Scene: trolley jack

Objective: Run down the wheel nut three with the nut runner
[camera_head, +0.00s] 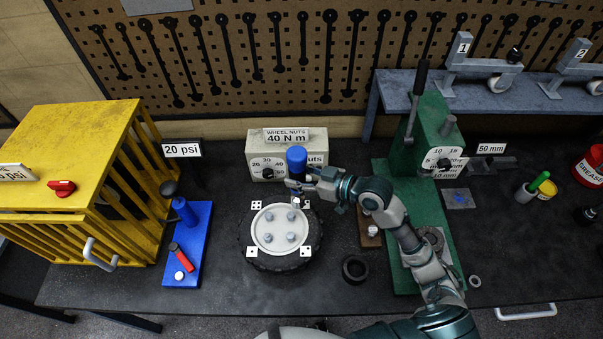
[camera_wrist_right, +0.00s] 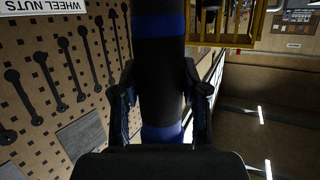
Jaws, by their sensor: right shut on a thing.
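My right gripper (camera_head: 304,184) is shut on the nut runner (camera_head: 297,159), a blue and black cylinder held upright. In the right wrist view, the nut runner (camera_wrist_right: 158,65) runs between both fingers (camera_wrist_right: 162,100). Its lower end is over the upper right edge of the wheel (camera_head: 281,260), close to a stud or nut there; I cannot tell whether they touch. The wheel lies flat, with a pale hub disc (camera_head: 279,229) bearing several grey nuts or studs. White pip-marked tags (camera_head: 252,252) sit around it. Which nut is three is unclear. My left gripper is out of view.
A nut runner station (camera_head: 284,160) marked "WHEEL NUTS 40 N m" stands behind the wheel. A yellow cage (camera_head: 80,150) and blue pump (camera_head: 187,240) stand left. The green press (camera_head: 430,120) is right, near my arm. A black ring (camera_head: 355,269) lies right of the wheel.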

